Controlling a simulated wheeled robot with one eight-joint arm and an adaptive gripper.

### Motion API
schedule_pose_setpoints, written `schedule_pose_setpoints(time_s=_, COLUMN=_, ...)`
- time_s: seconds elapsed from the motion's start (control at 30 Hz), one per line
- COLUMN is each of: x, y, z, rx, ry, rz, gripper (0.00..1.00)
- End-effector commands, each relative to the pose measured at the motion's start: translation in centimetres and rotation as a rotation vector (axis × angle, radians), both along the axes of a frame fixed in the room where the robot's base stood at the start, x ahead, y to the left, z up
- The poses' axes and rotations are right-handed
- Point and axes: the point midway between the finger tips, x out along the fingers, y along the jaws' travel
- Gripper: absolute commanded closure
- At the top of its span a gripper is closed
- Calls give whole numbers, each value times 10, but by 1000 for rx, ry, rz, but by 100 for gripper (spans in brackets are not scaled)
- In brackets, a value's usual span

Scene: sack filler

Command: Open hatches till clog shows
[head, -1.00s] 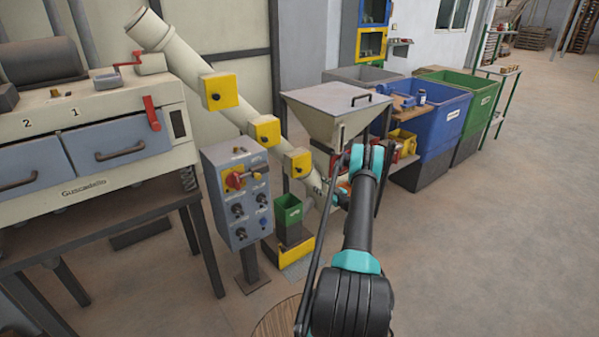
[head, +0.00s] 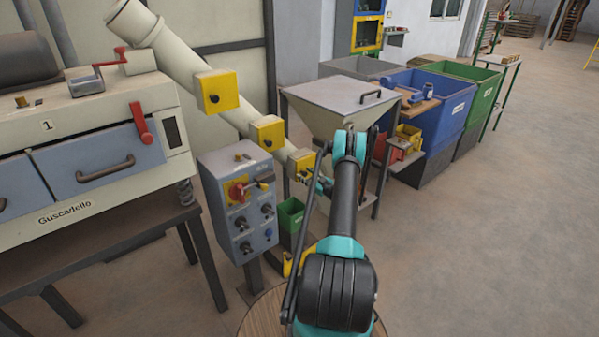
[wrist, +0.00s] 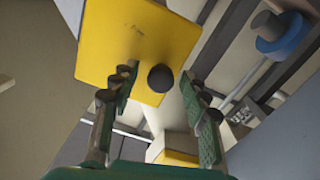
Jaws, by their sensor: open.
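Three yellow hatches sit along the slanted cream pipe (head: 173,50): an upper hatch (head: 217,91), a middle hatch (head: 268,133) and a lower hatch (head: 301,162). All three look shut, each with a dark knob. No clog shows. My gripper (wrist: 158,105) is open in the wrist view, with its green fingers on either side of a black knob (wrist: 160,78) on a yellow hatch plate (wrist: 135,45). I cannot tell whether the fingers touch the knob. In the head view my arm reaches toward the lower hatch and partly hides the gripper.
A grey control box (head: 240,205) with a red-and-yellow switch stands left of my arm. A metal hopper (head: 338,100) is behind it. Blue (head: 440,110) and green (head: 485,90) bins stand to the right. The right floor is clear.

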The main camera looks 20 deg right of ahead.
Motion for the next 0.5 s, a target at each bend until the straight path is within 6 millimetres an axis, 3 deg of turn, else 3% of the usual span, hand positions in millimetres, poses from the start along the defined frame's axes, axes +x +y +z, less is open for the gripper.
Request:
schedule_pose_setpoints(time_s=0.3, x=0, y=0, z=0, rx=0, ry=0, rz=-1, gripper=55)
schedule_pose_setpoints(time_s=0.5, x=0, y=0, z=0, rx=0, ry=0, rz=0, gripper=80)
